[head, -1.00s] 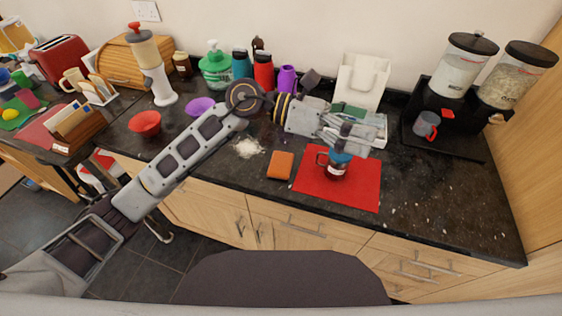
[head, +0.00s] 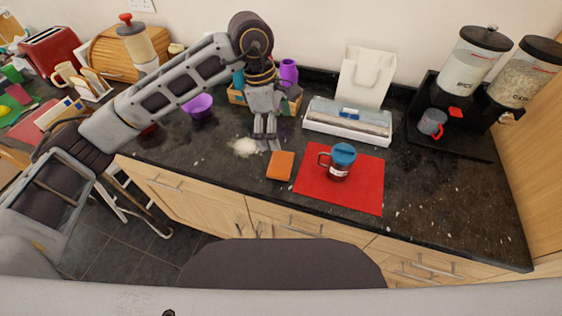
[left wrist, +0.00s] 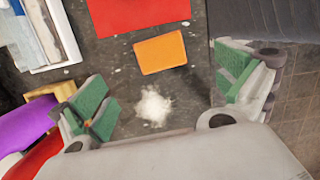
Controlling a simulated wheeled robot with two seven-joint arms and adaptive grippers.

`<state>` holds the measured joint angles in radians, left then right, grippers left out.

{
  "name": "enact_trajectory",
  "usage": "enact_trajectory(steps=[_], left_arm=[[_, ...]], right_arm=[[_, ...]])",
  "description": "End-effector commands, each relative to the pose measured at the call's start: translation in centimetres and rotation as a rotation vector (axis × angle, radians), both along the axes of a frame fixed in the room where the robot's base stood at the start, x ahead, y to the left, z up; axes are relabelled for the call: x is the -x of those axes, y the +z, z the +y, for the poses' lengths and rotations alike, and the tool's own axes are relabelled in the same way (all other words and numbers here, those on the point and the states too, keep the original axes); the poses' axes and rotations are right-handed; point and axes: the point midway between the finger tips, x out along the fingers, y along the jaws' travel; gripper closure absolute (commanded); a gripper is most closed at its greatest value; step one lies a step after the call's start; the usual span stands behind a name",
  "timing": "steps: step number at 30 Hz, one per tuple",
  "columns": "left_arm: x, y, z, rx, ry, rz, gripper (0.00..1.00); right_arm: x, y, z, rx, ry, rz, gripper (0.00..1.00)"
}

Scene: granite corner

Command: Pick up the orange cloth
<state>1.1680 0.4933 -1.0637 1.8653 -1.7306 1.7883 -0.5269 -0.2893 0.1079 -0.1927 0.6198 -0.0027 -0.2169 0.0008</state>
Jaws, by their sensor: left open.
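The orange cloth (head: 281,165) is a small folded rectangle lying flat on the dark granite counter, just left of the red mat. It also shows in the left wrist view (left wrist: 160,53), top centre, beyond the fingertips. My left gripper (head: 267,145) points down above the counter, just left of and behind the cloth. In the left wrist view its two green-padded fingers (left wrist: 160,95) are wide apart, with nothing between them but counter and white powder. My right gripper is not in view.
A red mat (head: 365,190) holds a blue-lidded mug (head: 339,162). White powder (head: 245,147) lies left of my gripper. A wrap box (head: 348,124) and white holder (head: 364,78) stand behind. A purple bowl (head: 198,106) is left. The counter's front edge is close to the cloth.

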Motion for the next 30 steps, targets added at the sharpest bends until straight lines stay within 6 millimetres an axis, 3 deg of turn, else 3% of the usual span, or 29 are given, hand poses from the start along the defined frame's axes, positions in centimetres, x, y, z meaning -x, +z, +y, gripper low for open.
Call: enact_trajectory(steps=[4, 17, 30], left_arm=[[-0.5, 0.2, 1.0, -0.043, 0.003, -0.015, 0.0], [-0.5, -0.2, 1.0, -0.044, 0.003, -0.014, 0.0], [-0.2, -5.0, 0.2, -0.043, 0.002, -0.012, 0.0]], right_arm=[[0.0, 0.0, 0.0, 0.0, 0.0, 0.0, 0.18], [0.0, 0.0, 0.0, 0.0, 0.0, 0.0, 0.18], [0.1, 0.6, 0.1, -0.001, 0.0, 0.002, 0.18]])
